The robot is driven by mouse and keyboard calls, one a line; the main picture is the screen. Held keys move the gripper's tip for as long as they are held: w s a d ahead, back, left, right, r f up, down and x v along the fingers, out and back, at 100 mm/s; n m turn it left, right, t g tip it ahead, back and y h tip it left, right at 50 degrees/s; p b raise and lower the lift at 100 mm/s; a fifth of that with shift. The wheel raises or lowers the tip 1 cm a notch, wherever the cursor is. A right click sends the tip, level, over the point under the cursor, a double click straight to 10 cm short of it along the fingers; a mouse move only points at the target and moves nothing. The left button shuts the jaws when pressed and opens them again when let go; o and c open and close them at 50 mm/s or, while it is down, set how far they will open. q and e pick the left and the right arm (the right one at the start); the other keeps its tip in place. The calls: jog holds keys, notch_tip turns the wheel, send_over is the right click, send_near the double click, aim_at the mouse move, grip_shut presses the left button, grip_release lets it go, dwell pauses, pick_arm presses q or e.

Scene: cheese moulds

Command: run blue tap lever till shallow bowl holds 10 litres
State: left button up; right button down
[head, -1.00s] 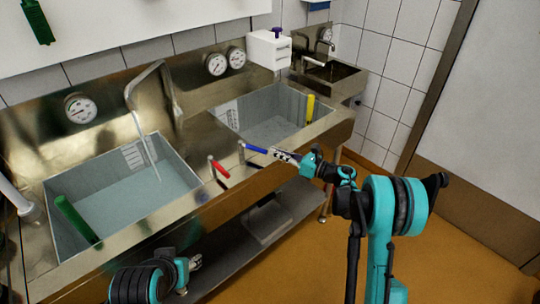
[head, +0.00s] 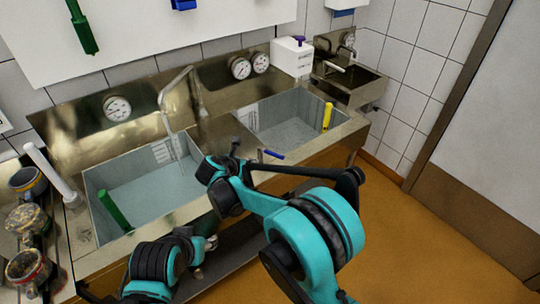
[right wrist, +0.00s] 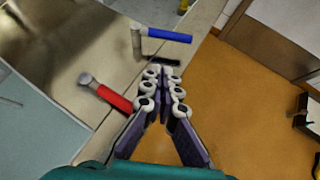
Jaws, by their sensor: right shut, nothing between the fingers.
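The blue tap lever (head: 272,154) stands on the sink's front ledge; the right wrist view shows it (right wrist: 168,35) pointing right from its post. My right gripper (right wrist: 165,74) is shut and empty, its tips just short of the blue lever, apart from it. The red lever (right wrist: 114,99) is left of my fingers; in the head view my arm hides it. The left basin (head: 150,196) holds water under the spout (head: 176,82). The right basin (head: 287,132) looks shallow, its water level unclear. My left gripper (head: 205,246) is low before the sink, its jaws unclear.
A green pipe (head: 114,210) stands in the left basin and a yellow one (head: 327,116) in the right. Round dials (head: 117,108) are on the back panel. A white box (head: 292,57) stands behind the right basin. Jars (head: 27,222) are at the left. Floor is clear at right.

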jog(key=shift+g, duration=0.4)
jog(key=w+d+f+b, duration=0.1)
jog(key=f, duration=0.1)
jog(key=w+d+f, duration=0.1)
jog(key=f, duration=0.1)
jog(key=w+d+f+b, duration=0.1)
jog(key=f, duration=0.1)
jog(key=shift+w+d+f+b, duration=0.3)
jog(key=shift+w, duration=0.1)
jog(key=w+d, duration=0.1)
jog(key=w, duration=0.2)
jog(key=shift+d+r+b, duration=0.2)
jog(key=shift+d+b, duration=0.15)
jog(key=shift+d, duration=0.05)
jog(key=shift+w+d+r, duration=0.15)
jog(key=shift+w+d, duration=0.1)
jog(key=shift+w, duration=0.1)
jog(key=shift+d, duration=0.15)
